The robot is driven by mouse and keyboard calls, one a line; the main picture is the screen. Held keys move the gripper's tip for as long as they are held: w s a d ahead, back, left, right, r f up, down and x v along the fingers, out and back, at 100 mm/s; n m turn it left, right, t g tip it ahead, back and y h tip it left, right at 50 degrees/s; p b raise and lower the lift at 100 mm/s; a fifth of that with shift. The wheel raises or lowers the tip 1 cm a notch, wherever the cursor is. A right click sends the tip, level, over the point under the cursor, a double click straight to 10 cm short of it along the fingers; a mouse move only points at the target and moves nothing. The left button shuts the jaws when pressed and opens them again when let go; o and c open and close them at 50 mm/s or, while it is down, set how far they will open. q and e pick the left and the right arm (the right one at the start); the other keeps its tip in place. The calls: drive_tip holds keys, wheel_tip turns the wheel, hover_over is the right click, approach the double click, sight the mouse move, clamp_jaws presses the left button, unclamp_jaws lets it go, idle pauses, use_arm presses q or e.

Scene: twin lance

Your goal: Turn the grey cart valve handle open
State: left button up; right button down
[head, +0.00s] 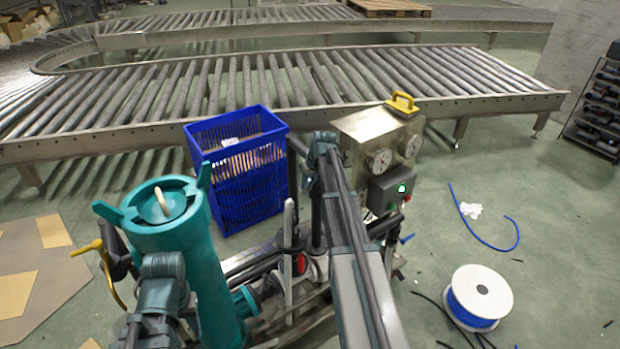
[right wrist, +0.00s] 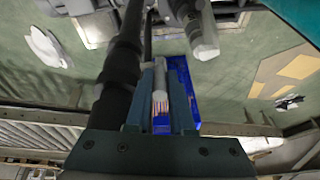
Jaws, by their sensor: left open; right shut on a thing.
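In the right wrist view my right gripper (right wrist: 160,88) is shut on a slim light-grey bar, the grey valve handle (right wrist: 160,76). The bar runs lengthwise between the two fingers. In the head view my right arm reaches over the cart (head: 245,268), and I cannot clearly make out its gripper among the cart's parts. A pale grey upright lever (head: 288,225) stands there; I cannot tell if it is the held handle. My left arm's links show at the lower left, but its gripper does not show.
A teal cylinder (head: 190,265) stands left of the cart. A blue crate (head: 250,185) is behind it. A gauge box (head: 365,140) with a yellow handle stands right of my arm. A roller conveyor (head: 300,85) crosses behind. A cable spool (head: 480,297) lies at right.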

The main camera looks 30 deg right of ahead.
drive_tip(key=shift+w+r+g+p, duration=0.25)
drive_tip(key=shift+w+g+p, duration=0.3)
drive_tip(key=shift+w+g, duration=0.5)
drive_tip(key=shift+w+a+g, duration=0.1)
drive_tip(key=shift+w+g, duration=0.05)
drive_tip(key=shift+g, duration=0.9)
drive_tip(key=c, duration=0.8)
unclamp_jaws()
